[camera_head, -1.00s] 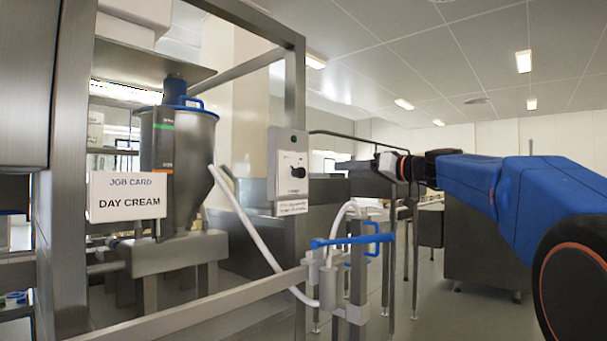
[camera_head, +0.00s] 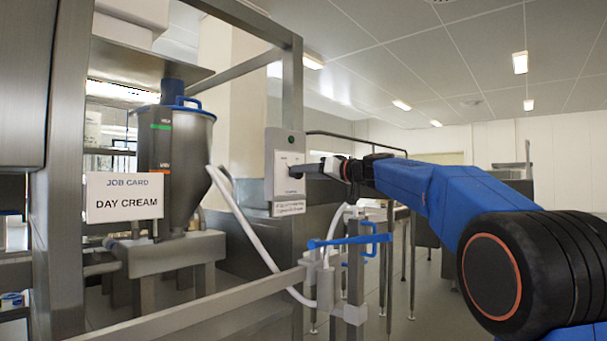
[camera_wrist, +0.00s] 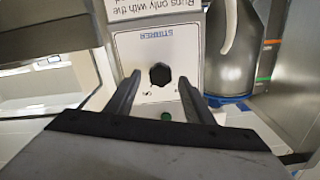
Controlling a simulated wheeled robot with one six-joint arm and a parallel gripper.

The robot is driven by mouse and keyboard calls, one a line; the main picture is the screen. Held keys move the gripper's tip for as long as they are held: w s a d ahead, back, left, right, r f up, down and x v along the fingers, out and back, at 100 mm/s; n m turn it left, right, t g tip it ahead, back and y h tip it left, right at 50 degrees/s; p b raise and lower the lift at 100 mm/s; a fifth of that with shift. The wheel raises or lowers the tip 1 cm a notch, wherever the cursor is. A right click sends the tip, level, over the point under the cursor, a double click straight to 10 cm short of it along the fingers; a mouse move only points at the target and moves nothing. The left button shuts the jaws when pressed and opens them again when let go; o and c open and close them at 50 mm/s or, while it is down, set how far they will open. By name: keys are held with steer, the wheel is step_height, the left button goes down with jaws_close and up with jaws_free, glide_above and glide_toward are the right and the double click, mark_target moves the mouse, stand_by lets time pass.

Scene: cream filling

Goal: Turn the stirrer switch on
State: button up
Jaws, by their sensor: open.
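The stirrer switch is a black rotary knob (camera_wrist: 159,75) on a white plate marked STIRRER (camera_wrist: 157,45), upside down in the wrist view. In the head view the switch box (camera_head: 284,160) is fixed to a steel post, and my gripper hides its knob. My gripper (camera_wrist: 158,90) is open, its two dark fingers pointing at the plate on either side of the knob. A green lamp (camera_head: 291,139) sits on the box above the plate.
A steel hopper (camera_head: 180,150) with a blue-handled lid stands behind the frame at left. A DAY CREAM job card (camera_head: 124,197) hangs on the frame. A blue lever handle (camera_head: 350,240) and white hoses (camera_head: 240,215) are below the switch box.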

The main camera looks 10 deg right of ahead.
steer(key=shift+w+a, duration=0.45)
steer(key=shift+w, duration=0.15)
steer(key=shift+c, duration=0.2)
steer(key=c, duration=1)
steer(key=shift+m, duration=0.4)
steer(key=m, duration=1.3)
steer(key=shift+w+d+f, duration=0.1)
steer(key=shift+d+f, duration=0.05)
steer(key=shift+f, duration=0.05)
